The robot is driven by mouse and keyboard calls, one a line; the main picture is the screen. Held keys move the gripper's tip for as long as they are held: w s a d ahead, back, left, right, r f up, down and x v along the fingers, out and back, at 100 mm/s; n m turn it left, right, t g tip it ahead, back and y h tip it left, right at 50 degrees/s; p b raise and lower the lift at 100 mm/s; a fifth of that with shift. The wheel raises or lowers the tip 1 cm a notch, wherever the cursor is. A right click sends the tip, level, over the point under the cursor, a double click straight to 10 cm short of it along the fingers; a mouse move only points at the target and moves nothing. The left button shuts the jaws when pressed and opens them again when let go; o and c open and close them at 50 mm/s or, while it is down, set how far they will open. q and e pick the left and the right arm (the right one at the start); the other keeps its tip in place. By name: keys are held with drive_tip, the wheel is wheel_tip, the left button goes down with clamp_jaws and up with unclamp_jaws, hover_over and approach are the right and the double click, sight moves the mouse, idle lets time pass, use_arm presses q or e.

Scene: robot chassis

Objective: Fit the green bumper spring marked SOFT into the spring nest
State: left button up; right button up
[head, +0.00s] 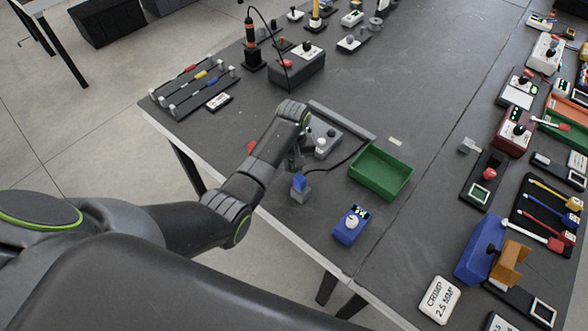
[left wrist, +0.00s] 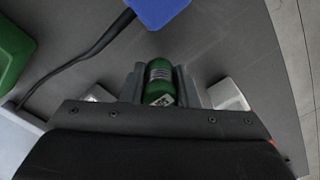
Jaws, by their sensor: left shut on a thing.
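My left gripper (head: 296,160) is over the near left part of the table, beside a grey plate with knobs. In the left wrist view the left gripper (left wrist: 158,88) is shut on a green cylinder (left wrist: 158,80), with a pale printed label and a small code patch. The print is too small to read. In the head view the arm and fingers hide the green cylinder. I cannot make out which fixture is the spring nest. My right gripper is not in view.
A blue block on a grey base (head: 300,187) stands just in front of the left gripper. A green tray (head: 397,187) is to its right, and a blue device with a dial (head: 351,226) is nearer the front edge. A dark cable runs beside the tray. Racks and boxes line the right.

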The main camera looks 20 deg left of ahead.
sight(294, 170)
use_arm(q)
drive_tip(key=shift+f, duration=1.5)
drive_tip(key=o, duration=1)
